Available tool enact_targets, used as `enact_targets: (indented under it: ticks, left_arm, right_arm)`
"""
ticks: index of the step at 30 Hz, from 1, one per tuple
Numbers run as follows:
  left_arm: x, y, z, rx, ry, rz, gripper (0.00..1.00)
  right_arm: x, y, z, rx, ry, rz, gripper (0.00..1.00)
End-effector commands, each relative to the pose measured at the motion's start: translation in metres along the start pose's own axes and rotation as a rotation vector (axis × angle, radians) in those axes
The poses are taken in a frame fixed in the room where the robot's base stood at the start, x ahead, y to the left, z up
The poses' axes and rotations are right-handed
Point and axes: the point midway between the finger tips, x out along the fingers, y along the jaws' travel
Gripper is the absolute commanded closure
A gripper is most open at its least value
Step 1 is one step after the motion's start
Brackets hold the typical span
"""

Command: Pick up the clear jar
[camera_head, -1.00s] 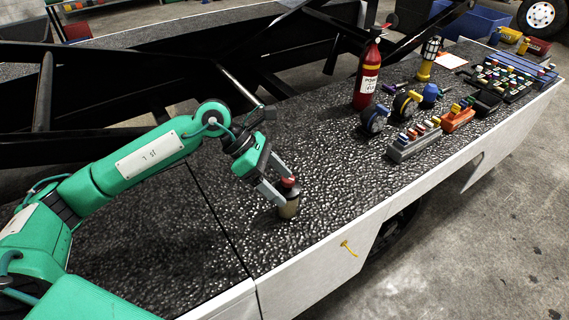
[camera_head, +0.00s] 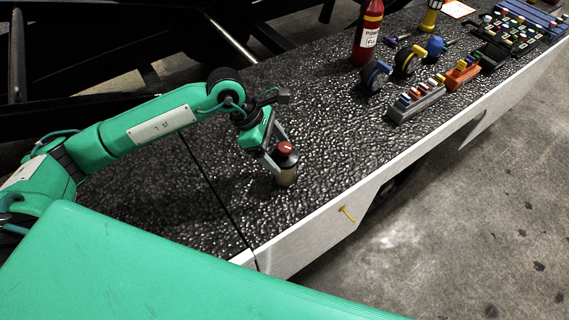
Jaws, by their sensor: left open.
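The clear jar (camera_head: 287,176) stands upright on the dark textured deck, near its front edge. It has a red lid (camera_head: 285,148) and a brownish lower part. My left gripper (camera_head: 275,156) comes in from the left and points down at the jar. Its fingers are open, one on the near left side of the jar and one behind by the lid. I cannot tell whether they touch it. My right gripper is not in view.
A red fire extinguisher (camera_head: 367,35) stands farther back. Tape-like wheels (camera_head: 376,76), a grey rack (camera_head: 416,102) and an orange rack (camera_head: 462,74) lie to the right. The deck around the jar is clear.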

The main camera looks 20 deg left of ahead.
Motion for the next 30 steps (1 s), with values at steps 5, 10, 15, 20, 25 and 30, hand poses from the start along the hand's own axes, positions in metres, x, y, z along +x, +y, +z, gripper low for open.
enact_targets:
  ticks: [5,10,15,20,25,30]
  left_arm:
    - [0.025,0.003,-0.003,-0.003,-0.001,-0.005,0.21]
    - [0.044,0.003,-0.004,-0.002,-0.001,-0.002,0.21]
    - [0.048,0.003,-0.004,0.0,-0.001,0.0,0.21]
    - [0.047,0.003,-0.004,0.0,-0.001,0.0,0.35]
    - [0.047,0.003,-0.004,-0.001,-0.001,0.0,0.69]
    - [0.047,0.004,-0.004,0.0,-0.002,0.001,0.78]
  right_arm:
    - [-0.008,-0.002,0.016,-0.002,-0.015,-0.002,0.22]
    - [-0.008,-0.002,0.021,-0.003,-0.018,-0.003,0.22]
    - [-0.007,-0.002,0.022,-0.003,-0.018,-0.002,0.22]
    - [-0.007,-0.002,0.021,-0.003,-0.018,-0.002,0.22]
    - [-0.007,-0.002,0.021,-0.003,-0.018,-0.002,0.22]
    - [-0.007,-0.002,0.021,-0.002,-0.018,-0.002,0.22]
